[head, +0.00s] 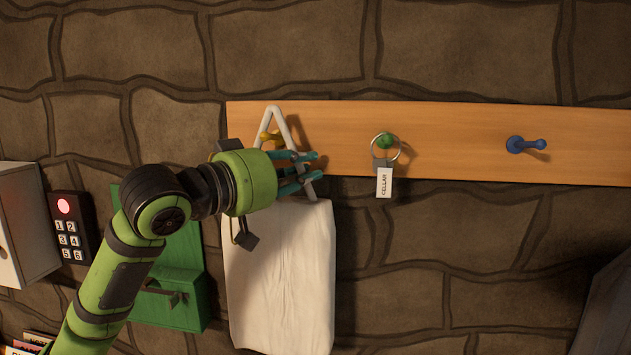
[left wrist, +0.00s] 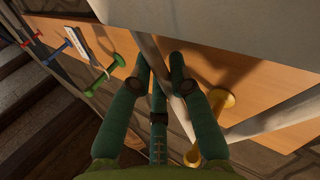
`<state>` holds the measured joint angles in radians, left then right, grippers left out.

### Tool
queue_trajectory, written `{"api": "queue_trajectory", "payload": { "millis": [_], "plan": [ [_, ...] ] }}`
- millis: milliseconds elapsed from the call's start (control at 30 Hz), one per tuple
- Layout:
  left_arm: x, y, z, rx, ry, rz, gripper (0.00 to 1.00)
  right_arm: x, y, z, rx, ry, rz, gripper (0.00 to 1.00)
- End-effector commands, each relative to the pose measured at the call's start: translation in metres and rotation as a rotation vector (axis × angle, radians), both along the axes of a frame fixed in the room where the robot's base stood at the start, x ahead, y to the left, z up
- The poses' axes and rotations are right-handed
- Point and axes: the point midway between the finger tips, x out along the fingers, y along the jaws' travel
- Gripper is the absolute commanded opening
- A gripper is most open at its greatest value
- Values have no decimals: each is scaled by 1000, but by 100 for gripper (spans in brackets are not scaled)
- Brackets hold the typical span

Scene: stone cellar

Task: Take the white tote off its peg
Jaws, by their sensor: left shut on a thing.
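The white tote (head: 283,290) hangs at the left end of the wooden peg board. Its handle loop rises to a point around the yellow peg (head: 270,137), with the loop's top above the peg. I cannot tell whether they touch. My left gripper (head: 309,168) is shut on the right strand of the handle, just above the bag's body. In the left wrist view the teal fingers (left wrist: 165,78) close around the pale handle strap (left wrist: 190,95), with the yellow peg (left wrist: 217,102) close beside them. My right gripper is not in view.
A ring with a "CELLAR" tag (head: 384,182) hangs on a green peg (head: 387,139) to the right. A blue peg (head: 519,145) is bare. A green box (head: 185,262) and a keypad (head: 70,228) are on the wall at left.

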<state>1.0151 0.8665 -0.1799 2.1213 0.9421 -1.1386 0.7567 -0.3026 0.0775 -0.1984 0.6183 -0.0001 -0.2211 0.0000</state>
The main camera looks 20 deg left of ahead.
Motion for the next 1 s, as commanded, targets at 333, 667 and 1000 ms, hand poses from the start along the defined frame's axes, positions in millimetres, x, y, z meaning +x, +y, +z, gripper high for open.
{"api": "queue_trajectory", "payload": {
  "millis": [333, 667, 1000],
  "plan": [
    [-4, 11, 11, 0, -1, -6, 0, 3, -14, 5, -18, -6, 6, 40],
    [-19, 6, 20, -1, -2, -7, 0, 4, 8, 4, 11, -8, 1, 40],
    [-42, 1, 24, 0, -2, -6, 0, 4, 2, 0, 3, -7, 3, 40]
  ]
}}
